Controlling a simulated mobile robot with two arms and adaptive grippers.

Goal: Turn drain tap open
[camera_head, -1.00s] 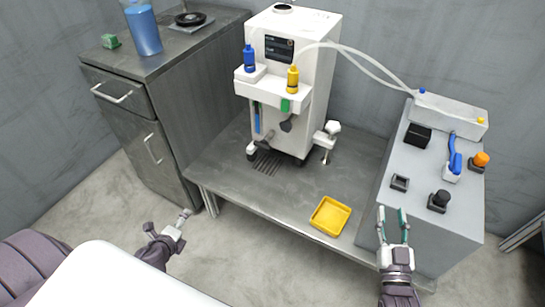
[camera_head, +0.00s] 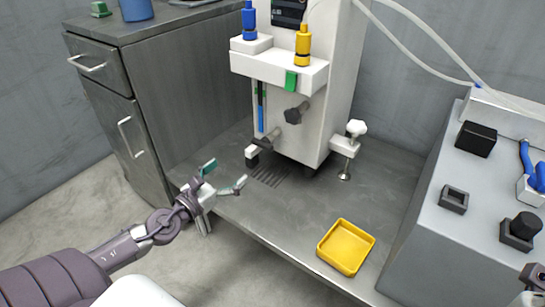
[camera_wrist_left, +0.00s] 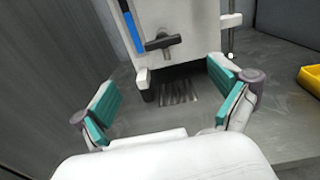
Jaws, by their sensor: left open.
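The drain tap (camera_head: 266,142) is a dark handle low on the front of the white machine (camera_head: 335,110), below a blue strip. It also shows in the left wrist view as a dark T-shaped handle (camera_wrist_left: 163,42), its bar lying roughly level. My left gripper (camera_head: 224,175) is open and empty, in front of and to the left of the tap, apart from it. In the left wrist view the tap lies ahead, beyond the gap between the teal finger pads. Only part of my right gripper (camera_head: 535,275) shows at the right edge.
A dark knob (camera_head: 297,112) sits above and right of the tap. A yellow tray (camera_head: 346,247) lies on the metal bench (camera_head: 280,215). A grey cabinet (camera_head: 190,95) stands left, a grey control box (camera_head: 440,235) right. A slotted drain (camera_head: 271,175) lies below the tap.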

